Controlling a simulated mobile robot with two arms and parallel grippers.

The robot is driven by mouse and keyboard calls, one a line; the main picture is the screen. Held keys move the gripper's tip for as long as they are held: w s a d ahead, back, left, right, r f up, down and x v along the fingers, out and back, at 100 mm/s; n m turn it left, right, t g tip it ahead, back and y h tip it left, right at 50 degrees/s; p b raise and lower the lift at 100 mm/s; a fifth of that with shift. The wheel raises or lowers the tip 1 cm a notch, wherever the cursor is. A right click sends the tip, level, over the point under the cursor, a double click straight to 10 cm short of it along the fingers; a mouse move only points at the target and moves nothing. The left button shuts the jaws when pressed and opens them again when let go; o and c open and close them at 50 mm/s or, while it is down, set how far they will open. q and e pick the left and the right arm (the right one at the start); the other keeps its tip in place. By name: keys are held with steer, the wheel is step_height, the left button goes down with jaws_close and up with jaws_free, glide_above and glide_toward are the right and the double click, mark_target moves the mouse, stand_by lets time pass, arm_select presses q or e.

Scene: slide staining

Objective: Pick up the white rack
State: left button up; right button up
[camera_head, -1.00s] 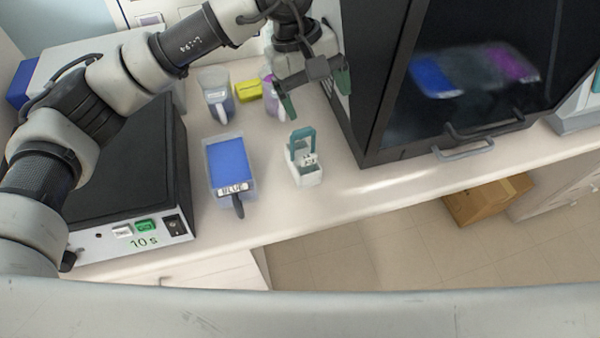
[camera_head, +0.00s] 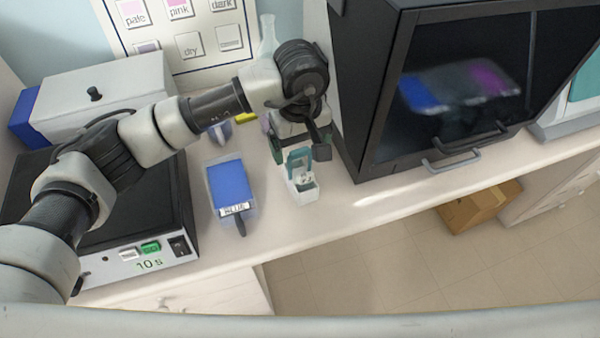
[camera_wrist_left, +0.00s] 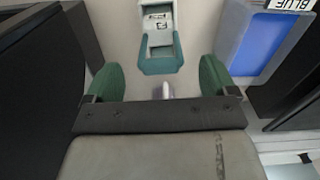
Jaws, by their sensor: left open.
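The white rack (camera_head: 304,190) stands upright on the counter near its front edge, between the blue tray and the black cabinet. It has a teal handle (camera_head: 299,157) arching over it and small labelled pieces inside. In the left wrist view the rack (camera_wrist_left: 157,38) is at the top centre, with its teal handle (camera_wrist_left: 160,64) towards me. My left gripper (camera_head: 299,150) is open just above and behind the rack. Its green fingers (camera_wrist_left: 160,82) are spread to either side of the handle's line, and nothing is between them. My right gripper is not in view.
A blue staining tray (camera_head: 230,187) labelled BLUE stands left of the rack. A black-topped device (camera_head: 150,252) marked 10 s is further left. The black cabinet (camera_head: 350,100) with a glass front rises close on the right.

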arm_select(q)
steer(key=shift+f, duration=1)
steer(key=c, duration=1.3)
steer(key=shift+o, duration=0.2)
steer(key=shift+r, duration=0.1)
